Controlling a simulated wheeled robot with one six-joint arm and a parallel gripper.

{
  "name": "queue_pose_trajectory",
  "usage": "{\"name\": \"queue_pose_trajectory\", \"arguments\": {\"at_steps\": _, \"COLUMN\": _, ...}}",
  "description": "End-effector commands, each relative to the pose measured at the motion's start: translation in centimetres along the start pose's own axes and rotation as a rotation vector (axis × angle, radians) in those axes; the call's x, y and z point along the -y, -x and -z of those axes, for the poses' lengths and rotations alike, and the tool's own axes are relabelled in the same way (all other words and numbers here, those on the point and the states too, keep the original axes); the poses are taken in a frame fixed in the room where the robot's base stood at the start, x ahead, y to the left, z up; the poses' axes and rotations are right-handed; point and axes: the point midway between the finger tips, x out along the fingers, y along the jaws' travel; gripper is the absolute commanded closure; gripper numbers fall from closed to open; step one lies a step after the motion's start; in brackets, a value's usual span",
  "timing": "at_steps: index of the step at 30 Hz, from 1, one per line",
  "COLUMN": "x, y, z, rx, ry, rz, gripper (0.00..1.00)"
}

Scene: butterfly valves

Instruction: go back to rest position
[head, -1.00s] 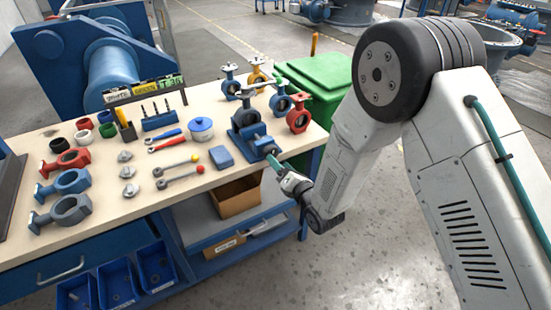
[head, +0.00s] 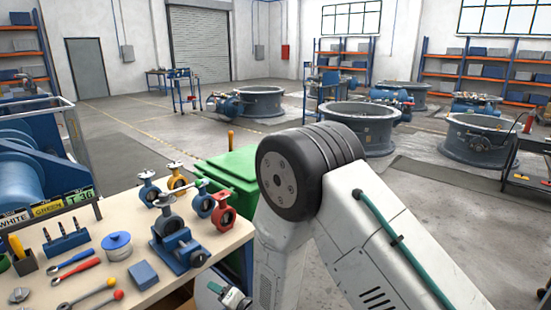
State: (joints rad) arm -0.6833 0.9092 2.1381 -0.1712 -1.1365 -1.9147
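My gripper (head: 227,296) is at the bottom edge of the head view, low beside the right end of the workbench (head: 120,200) and apart from the vise. It is small, partly cut off by the frame, and I cannot tell whether it is open or shut. My arm rises from it on the right, bent at a dark round joint. The blue vise (head: 180,250) stands at the bench's right end with a valve body (head: 168,222) at it. Blue, yellow and red valves (head: 223,212) stand behind and beside it.
A green bin (head: 225,172) stands just behind the bench's right end. A blue pot (head: 117,245), wrenches (head: 75,268) and a blue block (head: 143,275) lie on the bench. Large pipe flanges (head: 355,120) stand on the hall floor. Open floor (head: 440,215) lies to the right.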

Motion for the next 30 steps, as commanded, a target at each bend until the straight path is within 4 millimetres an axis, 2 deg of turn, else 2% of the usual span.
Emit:
{"name": "queue_pose_trajectory", "arguments": {"at_steps": 1, "x": 1.6, "y": 0.5, "z": 0.5, "rx": -0.024, "ry": -0.099, "rz": 0.098, "gripper": 0.32}}
{"name": "queue_pose_trajectory", "arguments": {"at_steps": 3, "x": 3.0, "y": 1.6, "z": 0.5, "rx": -0.034, "ry": -0.243, "rz": 0.231, "gripper": 0.32}}
{"name": "queue_pose_trajectory", "arguments": {"at_steps": 8, "x": 4.5, "y": 5.6, "z": -1.6, "rx": 0.036, "ry": -0.572, "rz": 0.509, "gripper": 0.32}}
{"name": "queue_pose_trajectory", "arguments": {"at_steps": 11, "x": 4.4, "y": 9.1, "z": -3.5, "rx": 0.128, "ry": -0.775, "rz": 0.661, "gripper": 0.32}}
{"name": "queue_pose_trajectory", "arguments": {"at_steps": 15, "x": 3.5, "y": 15.0, "z": -6.3, "rx": 0.296, "ry": -1.045, "rz": 0.839, "gripper": 0.32}}
{"name": "queue_pose_trajectory", "arguments": {"at_steps": 21, "x": 1.1, "y": 23.9, "z": -9.4, "rx": 0.561, "ry": -1.367, "rz": 1.008, "gripper": 0.32}}
{"name": "queue_pose_trajectory", "arguments": {"at_steps": 30, "x": -3.3, "y": 37.2, "z": -11.6, "rx": 0.955, "ry": -1.756, "rz": 1.131, "gripper": 0.32}}
